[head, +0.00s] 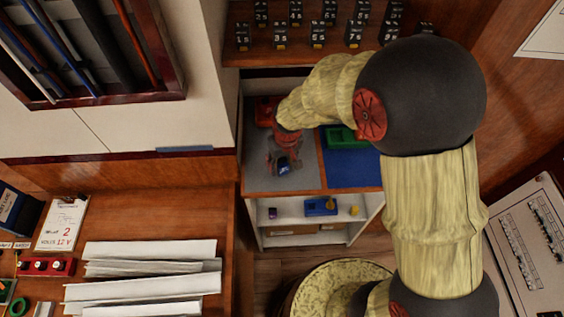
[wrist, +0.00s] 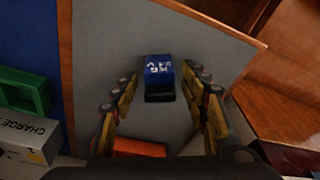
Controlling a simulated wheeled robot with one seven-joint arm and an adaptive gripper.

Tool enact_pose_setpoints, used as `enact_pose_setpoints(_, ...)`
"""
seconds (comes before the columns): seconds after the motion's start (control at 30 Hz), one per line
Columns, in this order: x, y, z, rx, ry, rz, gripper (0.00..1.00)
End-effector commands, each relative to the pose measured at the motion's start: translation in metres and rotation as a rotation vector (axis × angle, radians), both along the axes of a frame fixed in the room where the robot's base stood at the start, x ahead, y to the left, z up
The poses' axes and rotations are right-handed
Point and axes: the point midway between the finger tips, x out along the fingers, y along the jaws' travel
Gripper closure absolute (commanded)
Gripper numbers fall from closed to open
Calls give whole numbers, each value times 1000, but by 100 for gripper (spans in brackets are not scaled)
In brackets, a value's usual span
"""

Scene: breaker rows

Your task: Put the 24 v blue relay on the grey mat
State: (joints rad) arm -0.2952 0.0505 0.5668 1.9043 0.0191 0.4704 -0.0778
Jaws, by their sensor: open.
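The blue relay (wrist: 159,72), with white lettering that reads like "K6 24 V" and a dark lower face, is on the grey mat (wrist: 215,48) in the wrist view. My gripper (wrist: 160,88) is open, with one finger on each side of the relay and a gap to both. In the head view the relay (head: 284,169) shows small and dark blue just below my gripper (head: 285,158), over the grey mat (head: 257,176). Whether the relay sits flat on the mat is hard to tell.
Right of the grey mat is a blue mat (head: 343,170) with a green bin (head: 343,138). An orange-red object (wrist: 138,148) lies close below the fingers in the wrist view. A lower shelf holds a blue item (head: 321,206). Numbered black blocks (head: 319,35) line the shelf above.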

Motion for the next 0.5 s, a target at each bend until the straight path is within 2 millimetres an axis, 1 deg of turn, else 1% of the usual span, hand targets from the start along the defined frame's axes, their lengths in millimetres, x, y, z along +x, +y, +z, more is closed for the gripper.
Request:
enact_pose_setpoints(0.13,0,0,3,0,0,0,55)
enact_pose_setpoints(0.27,-1,0,17,1,-2,0,55)
enact_pose_setpoints(0.5,-7,-3,66,2,-5,0,55)
